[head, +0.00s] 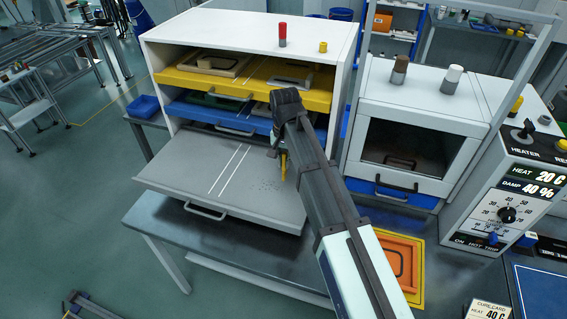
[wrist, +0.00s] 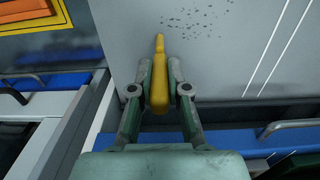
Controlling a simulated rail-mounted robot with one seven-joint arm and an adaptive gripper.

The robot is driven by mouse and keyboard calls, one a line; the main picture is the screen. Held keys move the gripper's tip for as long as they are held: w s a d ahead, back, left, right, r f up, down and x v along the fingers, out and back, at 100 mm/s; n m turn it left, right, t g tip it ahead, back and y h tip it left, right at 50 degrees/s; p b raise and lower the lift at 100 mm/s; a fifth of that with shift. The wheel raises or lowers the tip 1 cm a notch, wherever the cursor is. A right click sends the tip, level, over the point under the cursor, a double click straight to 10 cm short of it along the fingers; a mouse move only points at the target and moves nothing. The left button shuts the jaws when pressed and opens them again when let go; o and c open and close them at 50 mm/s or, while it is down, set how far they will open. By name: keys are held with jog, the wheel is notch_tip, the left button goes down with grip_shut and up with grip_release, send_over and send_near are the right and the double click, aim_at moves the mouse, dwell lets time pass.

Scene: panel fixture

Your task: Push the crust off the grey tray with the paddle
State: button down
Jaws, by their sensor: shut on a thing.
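The grey tray (head: 195,178) is pulled far out from the bottom of the white cabinet. The crust (head: 268,185) shows as scattered dark specks on its right part, right of two white lines. In the wrist view the crust (wrist: 195,20) lies above and right of the paddle tip. The yellow paddle (head: 284,164) points down over the tray's right side. My gripper (wrist: 160,88) is shut on the paddle (wrist: 158,90), which sticks out between the fingers. I cannot tell whether the paddle touches the tray. My arm hides most of the gripper in the head view.
A yellow tray (head: 190,80) and a blue tray (head: 185,110) stick out above the grey tray. A glass-fronted chamber (head: 405,150) stands close on the right. A yellow-and-orange panel (head: 415,275) lies on the bench (head: 155,215). Floor is open left of the tray.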

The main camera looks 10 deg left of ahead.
aim_at(284, 153)
jog(key=shift+r+p, duration=1)
jog(key=shift+r, duration=1)
